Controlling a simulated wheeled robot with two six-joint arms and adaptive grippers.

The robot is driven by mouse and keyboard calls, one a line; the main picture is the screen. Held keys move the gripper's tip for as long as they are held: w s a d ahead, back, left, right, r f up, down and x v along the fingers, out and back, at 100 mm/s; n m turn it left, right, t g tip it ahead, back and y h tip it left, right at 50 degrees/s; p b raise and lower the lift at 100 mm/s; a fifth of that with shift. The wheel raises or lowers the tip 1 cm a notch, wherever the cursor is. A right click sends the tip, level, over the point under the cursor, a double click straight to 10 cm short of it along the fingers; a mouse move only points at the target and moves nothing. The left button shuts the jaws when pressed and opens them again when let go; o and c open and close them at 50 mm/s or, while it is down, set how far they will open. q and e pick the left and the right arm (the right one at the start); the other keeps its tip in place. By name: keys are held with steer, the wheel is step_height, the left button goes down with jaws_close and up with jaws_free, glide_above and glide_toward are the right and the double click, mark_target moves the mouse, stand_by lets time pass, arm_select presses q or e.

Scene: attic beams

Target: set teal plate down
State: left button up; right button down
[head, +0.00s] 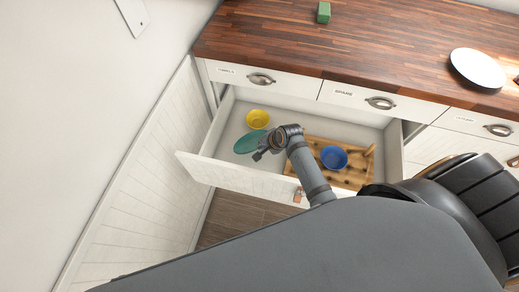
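The teal plate (246,143) is at the left part of the open drawer (228,176), beside a yellow bowl (257,119). My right gripper (262,153) is at the plate's right edge and overlaps it in the view. The fingertips are small and dark, so I cannot tell whether they are closed on the rim, or whether the plate rests on the drawer floor. My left gripper is not in view.
A blue bowl (333,157) is with a slatted wooden rack (314,147) in the drawer's right part. A green block (323,12) and a white plate (478,68) lie on the wooden counter (400,50). A wall stands close on the left.

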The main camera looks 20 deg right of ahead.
steer(key=shift+w+f+b, duration=0.1)
steer(key=shift+f+b, duration=0.35)
steer(key=shift+f, duration=2.15)
steer(key=shift+f, duration=0.1)
steer(key=c, duration=1.5)
jaws_free()
steer(key=p+v, duration=0.2)
steer(key=v, duration=1)
steer(key=shift+p, duration=0.3)
